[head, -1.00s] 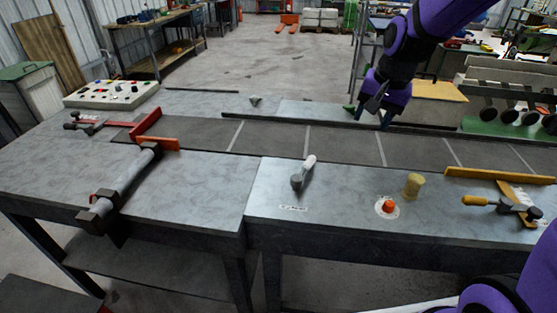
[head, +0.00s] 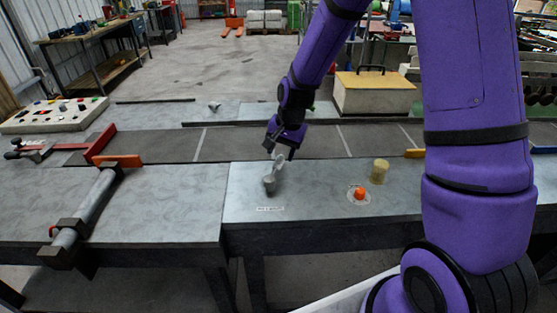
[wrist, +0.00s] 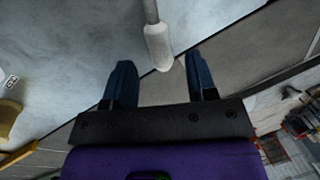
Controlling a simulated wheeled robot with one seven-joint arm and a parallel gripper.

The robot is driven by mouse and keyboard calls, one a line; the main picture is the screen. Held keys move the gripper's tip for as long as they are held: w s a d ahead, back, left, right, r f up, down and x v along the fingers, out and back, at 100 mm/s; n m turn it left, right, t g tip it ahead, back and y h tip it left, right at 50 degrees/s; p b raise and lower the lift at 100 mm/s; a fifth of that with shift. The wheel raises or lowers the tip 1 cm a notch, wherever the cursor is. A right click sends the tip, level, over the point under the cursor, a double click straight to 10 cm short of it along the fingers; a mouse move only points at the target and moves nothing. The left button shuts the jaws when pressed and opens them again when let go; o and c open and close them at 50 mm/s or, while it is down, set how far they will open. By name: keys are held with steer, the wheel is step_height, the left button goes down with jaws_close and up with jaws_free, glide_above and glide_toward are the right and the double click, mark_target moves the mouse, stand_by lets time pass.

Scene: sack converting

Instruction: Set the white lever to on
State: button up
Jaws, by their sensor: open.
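The white lever (head: 278,162) stands on a grey round base on the metal table, tilted up and back, with a small label in front of it. In the wrist view its white handle (wrist: 158,45) reaches down between the lines of my two fingers, nearer the right one. My gripper (head: 281,147) is just behind and above the handle's tip, pointing down. In the wrist view my gripper (wrist: 160,78) has its fingers well apart, with nothing clamped. I cannot tell whether a finger touches the handle. The label's text is too small to read.
An orange button (head: 359,193) and a yellowish cylinder (head: 379,171) stand right of the lever. A grey conveyor strip (head: 236,144) runs behind it. The table between is clear.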

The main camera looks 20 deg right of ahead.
mark_target(279, 160)
steer(key=shift+w+a+f, duration=0.15)
steer(key=shift+f, duration=0.8)
steer(key=shift+w+a+f, duration=0.1)
steer(key=shift+f, duration=0.8)
jaws_close()
